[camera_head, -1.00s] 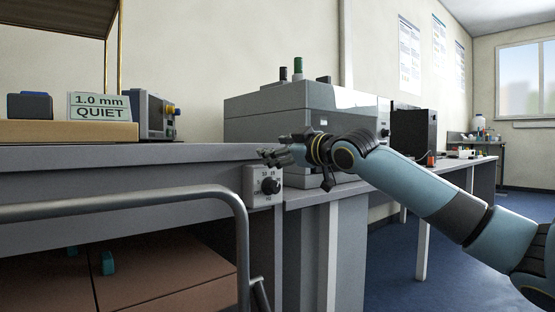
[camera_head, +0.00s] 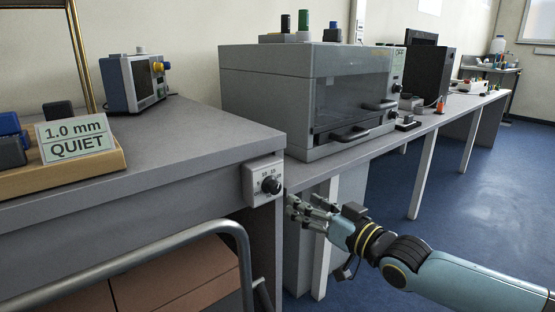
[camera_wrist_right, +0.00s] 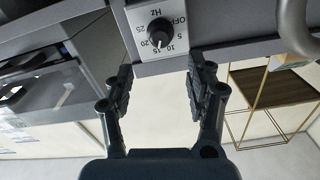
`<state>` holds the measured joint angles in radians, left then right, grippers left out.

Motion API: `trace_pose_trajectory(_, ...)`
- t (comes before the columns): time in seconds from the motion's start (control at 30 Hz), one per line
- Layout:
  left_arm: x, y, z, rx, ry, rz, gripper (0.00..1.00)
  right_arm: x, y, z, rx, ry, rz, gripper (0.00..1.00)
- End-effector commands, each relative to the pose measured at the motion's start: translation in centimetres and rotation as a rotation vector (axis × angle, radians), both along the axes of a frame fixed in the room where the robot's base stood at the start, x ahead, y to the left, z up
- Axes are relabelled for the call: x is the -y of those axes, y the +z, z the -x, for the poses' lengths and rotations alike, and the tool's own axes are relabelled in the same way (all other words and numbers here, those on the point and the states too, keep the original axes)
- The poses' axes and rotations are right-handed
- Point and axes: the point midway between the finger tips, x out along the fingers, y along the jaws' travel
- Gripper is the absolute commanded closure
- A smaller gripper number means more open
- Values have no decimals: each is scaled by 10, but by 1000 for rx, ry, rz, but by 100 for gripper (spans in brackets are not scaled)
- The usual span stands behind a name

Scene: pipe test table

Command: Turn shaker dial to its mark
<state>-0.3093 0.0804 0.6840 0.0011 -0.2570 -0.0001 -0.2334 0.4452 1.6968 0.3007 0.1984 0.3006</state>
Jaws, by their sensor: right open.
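The dial is a black round knob (camera_head: 271,185) on a pale plate (camera_head: 254,187) at the right front corner of the grey bench. In the right wrist view, the knob (camera_wrist_right: 160,32) sits upside down among OFF, 5, 10, 15, 20, 25 and Hz. Its white pointer line appears to be near 15, though small. My right gripper (camera_head: 301,212) is just right of and below the dial, apart from it. In the wrist view, its two fingers (camera_wrist_right: 162,88) are spread with nothing between them, and the knob lies beyond the tips. My left gripper is not in view.
A sign (camera_head: 75,138) reading "1.0 mm QUIET" stands on a wooden tray (camera_head: 70,180). A large grey cabinet machine (camera_head: 262,98) stands behind the dial. A grey rail (camera_head: 150,262) curves in front of the bench. The blue floor (camera_head: 470,210) at right is open.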

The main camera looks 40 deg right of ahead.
Motion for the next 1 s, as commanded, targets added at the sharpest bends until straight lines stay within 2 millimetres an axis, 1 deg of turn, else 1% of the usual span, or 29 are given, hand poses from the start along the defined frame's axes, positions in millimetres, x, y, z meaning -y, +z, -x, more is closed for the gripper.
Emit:
trace_pose_trajectory(0.03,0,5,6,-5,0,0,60,-1,2,6,-3,-2,-13,45)
trace_pose_trajectory(0.07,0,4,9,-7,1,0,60,-2,0,8,-4,-3,-19,45)
trace_pose_trajectory(0.17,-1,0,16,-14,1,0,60,-3,-4,8,-5,-3,-27,45)
trace_pose_trajectory(0.27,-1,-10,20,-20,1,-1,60,-4,-8,-4,-4,-2,-27,45)
trace_pose_trajectory(0.33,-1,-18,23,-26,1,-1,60,-5,-9,-17,-4,-3,-25,45)
trace_pose_trajectory(0.47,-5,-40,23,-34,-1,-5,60,-7,-13,-41,-5,-1,-25,45)
trace_pose_trajectory(0.6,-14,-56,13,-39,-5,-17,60,-8,-14,-62,-7,-2,-23,45)
trace_pose_trajectory(0.8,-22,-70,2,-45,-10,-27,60,-10,-10,-85,-6,-4,-26,45)
trace_pose_trajectory(1.0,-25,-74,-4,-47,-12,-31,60,-11,-6,-95,-7,-3,-25,45)
